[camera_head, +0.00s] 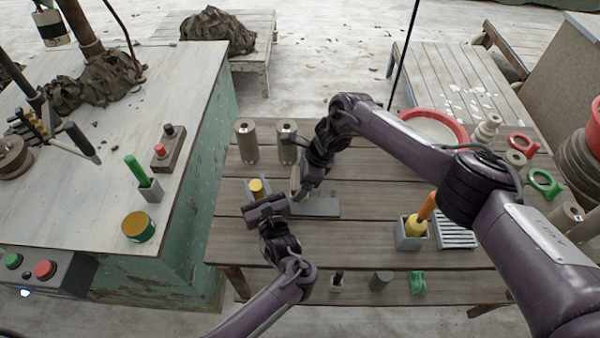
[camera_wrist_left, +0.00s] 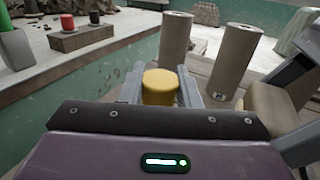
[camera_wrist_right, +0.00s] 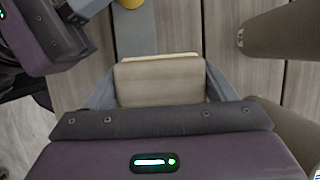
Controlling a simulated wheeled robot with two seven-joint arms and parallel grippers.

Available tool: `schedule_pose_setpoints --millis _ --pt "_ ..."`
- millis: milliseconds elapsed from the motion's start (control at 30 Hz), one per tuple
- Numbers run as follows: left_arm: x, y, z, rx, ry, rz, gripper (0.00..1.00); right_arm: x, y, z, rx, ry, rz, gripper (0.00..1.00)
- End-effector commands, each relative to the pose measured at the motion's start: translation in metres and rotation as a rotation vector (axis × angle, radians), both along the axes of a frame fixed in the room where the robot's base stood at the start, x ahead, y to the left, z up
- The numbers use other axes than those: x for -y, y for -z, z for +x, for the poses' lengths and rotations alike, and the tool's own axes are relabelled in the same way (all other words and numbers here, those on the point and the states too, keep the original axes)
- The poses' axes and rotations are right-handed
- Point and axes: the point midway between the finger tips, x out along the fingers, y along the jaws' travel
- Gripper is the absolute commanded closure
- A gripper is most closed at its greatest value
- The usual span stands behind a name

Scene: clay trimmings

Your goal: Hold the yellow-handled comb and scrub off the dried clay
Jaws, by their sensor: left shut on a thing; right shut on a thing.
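My left gripper (camera_head: 258,190) is shut on the comb's yellow handle (camera_head: 257,186). The handle's round yellow end (camera_wrist_left: 161,86) stands between the fingers in the left wrist view. My right gripper (camera_head: 298,188) is shut on a tan block (camera_wrist_right: 158,82) with a paler edge, probably a brush. The block is close to the right of the left gripper. A flat grey strip (camera_head: 318,208) extends right from below the grippers; in the right wrist view the strip (camera_wrist_right: 134,32) runs from the yellow part towards the block. Whether they touch, and any clay, I cannot tell.
Two grey-brown cylinders (camera_head: 246,142) (camera_head: 287,143) stand just behind the grippers. A grey holder (camera_head: 410,238) with yellow and orange handles and a slotted rack (camera_head: 455,235) are at the right. A green-sided bench (camera_head: 205,165) borders the left. The front middle planks are mostly clear.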

Motion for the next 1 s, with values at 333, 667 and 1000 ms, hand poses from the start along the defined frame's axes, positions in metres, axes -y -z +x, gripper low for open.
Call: schedule_pose_setpoints --millis 333,667,1000 --pt "0.000 -0.001 0.000 0.001 0.000 0.000 1.00 -0.001 0.028 0.000 -0.001 0.002 0.001 0.41" --pt "0.000 -0.001 0.000 0.002 0.000 0.000 1.00 0.000 0.046 -0.019 -0.006 0.000 0.001 0.44" --pt "0.000 -0.001 0.000 0.002 0.000 0.000 1.00 -0.001 0.046 -0.043 -0.005 0.002 0.003 0.44"
